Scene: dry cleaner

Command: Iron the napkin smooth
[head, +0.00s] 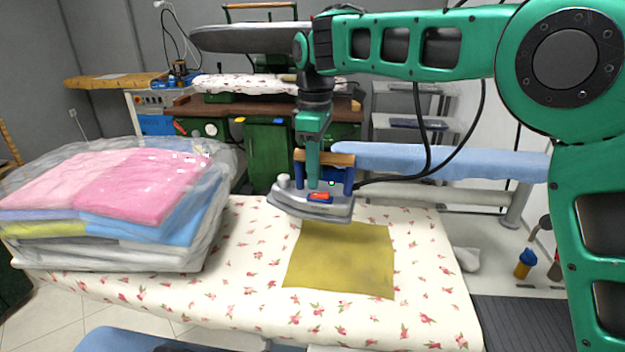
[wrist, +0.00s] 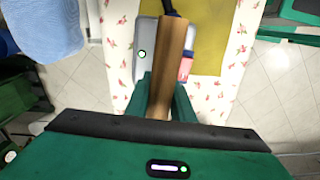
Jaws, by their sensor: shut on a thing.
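The mustard-yellow napkin (head: 345,262) lies flat on the floral ironing board (head: 250,240), with faint shading on its surface. The iron (head: 312,200) has a grey body, blue posts and a wooden handle (head: 340,158). It is over the napkin's far edge; I cannot tell whether its sole touches the cloth. My gripper (head: 313,158) is shut on the handle from above. In the wrist view the green fingers (wrist: 160,100) sit either side of the wooden handle (wrist: 168,70), and part of the napkin (wrist: 205,35) shows beyond.
A clear bag of folded laundry (head: 120,200) stands on the left of the board. A black cord runs from the iron to the right. A blue-covered board (head: 440,162) and green machines (head: 265,145) stand behind. The board's front right is clear.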

